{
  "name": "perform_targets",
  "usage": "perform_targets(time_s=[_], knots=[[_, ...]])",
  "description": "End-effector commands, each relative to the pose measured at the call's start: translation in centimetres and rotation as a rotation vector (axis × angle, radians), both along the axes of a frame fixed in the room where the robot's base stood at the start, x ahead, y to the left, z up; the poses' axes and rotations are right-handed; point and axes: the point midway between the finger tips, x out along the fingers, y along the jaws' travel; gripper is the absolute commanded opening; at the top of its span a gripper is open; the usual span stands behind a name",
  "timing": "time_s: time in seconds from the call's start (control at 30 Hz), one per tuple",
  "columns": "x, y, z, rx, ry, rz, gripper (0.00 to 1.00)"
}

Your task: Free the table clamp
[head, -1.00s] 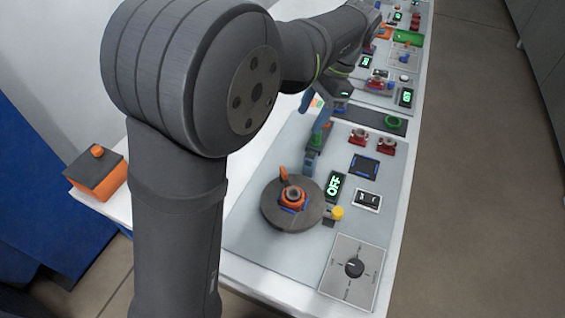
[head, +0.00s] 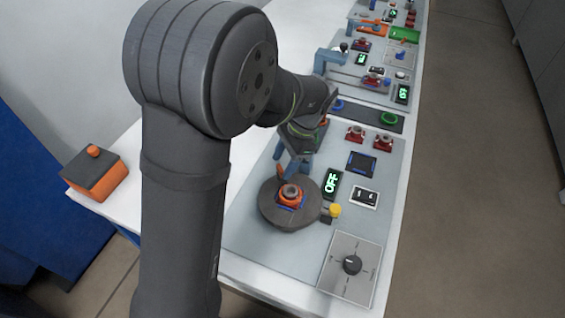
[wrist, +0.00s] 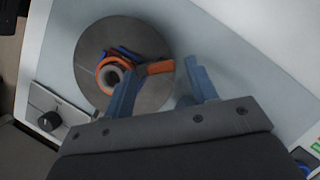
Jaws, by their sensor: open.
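The table clamp is an orange ring-shaped clamp (head: 291,198) with blue parts, sitting on a dark round table (head: 268,212). It surrounds a grey hollow cylinder (head: 291,190). In the wrist view the clamp (wrist: 103,80) has an orange lever (wrist: 158,67) pointing right. My gripper (head: 292,171) is open, with its blue fingers just behind the clamp. In the wrist view the lever's end lies in the gap between the fingertips (wrist: 163,69); I cannot tell whether they touch. The left finger partly covers the clamp's lower right side.
A display (head: 332,182) reading OFF, a rocker switch (head: 365,196) and a yellow knob (head: 335,210) stand right of the round table. A dial (head: 352,264) is in front. An orange box with a button (head: 95,172) is at left. Red fixtures (head: 356,134) stand behind.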

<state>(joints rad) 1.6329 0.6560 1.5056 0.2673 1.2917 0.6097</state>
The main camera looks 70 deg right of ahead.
Motion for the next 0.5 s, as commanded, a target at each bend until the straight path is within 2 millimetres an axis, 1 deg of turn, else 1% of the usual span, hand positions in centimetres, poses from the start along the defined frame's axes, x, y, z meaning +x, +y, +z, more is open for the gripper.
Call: perform_targets(time_s=[0.03, 0.13, 0.4, 0.43, 0.5], knots=[[0.14, 0.13, -0.43, 0.0, 0.0, 0.0, 0.53], [0.28, 0.27, -0.88, 0.0, 0.0, 0.001, 0.53], [0.31, 0.31, -1.02, -0.001, 0.0, 0.001, 0.53], [0.31, 0.31, -1.02, -0.001, 0.0, 0.001, 0.51], [0.3, 0.31, -1.01, -0.001, 0.0, 0.001, 0.37]])
